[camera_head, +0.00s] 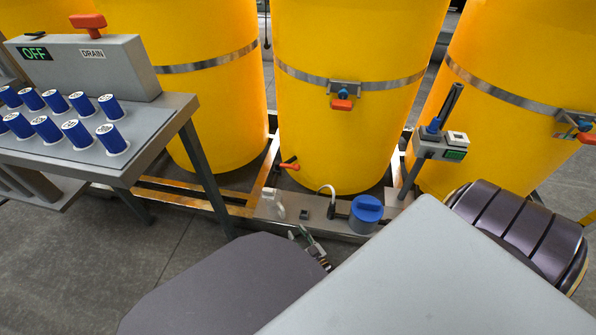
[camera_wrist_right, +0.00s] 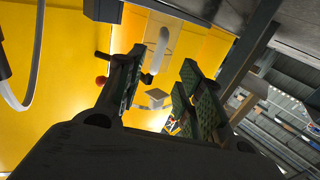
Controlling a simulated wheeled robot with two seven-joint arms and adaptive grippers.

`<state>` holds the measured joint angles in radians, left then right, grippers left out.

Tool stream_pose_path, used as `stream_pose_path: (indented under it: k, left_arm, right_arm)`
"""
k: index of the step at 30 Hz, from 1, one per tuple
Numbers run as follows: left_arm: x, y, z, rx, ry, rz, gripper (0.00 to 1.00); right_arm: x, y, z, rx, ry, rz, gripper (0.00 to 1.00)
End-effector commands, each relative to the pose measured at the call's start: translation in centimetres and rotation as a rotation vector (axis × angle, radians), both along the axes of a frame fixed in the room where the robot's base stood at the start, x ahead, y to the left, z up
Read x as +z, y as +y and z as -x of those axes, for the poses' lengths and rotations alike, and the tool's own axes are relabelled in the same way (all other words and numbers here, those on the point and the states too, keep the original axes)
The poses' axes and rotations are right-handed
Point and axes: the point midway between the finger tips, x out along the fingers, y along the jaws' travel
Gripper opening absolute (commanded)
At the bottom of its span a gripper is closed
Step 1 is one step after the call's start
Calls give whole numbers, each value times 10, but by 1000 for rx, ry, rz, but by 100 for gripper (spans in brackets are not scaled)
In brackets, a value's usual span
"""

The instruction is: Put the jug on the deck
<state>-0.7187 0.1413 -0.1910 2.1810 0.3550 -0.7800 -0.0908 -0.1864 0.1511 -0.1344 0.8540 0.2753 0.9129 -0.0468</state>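A small pale, see-through vessel (camera_head: 277,208), which may be the jug, stands on the low metal ledge (camera_head: 322,226) in front of the middle yellow tank. I cannot tell for certain that it is the jug, or which surface is the deck. My right gripper (camera_head: 310,243) is low, just in front of this ledge, to the right of the vessel and apart from it. In the right wrist view my right gripper (camera_wrist_right: 161,66) has its green-padded fingers apart. A white rounded shape shows beyond them, and no held thing is visible. My left gripper is not in view.
A blue-capped pump (camera_head: 366,212) with a pale hose stands on the ledge, and a meter (camera_head: 440,146) on a post is at its right. Yellow tanks (camera_head: 345,130) stand behind.

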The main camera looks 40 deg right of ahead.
Motion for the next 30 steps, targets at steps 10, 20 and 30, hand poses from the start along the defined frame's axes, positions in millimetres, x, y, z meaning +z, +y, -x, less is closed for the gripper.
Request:
stream_pose_path:
  k: [10, 20, 30]
  left_arm:
    - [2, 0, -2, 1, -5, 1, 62]
    - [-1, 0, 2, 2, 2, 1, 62]
    - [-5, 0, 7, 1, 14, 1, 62]
  right_arm:
    - [0, 0, 0, 0, 0, 0, 37]
    - [0, 0, 0, 1, 1, 0, 37]
    - [0, 15, -4, 20, 67, -25, 37]
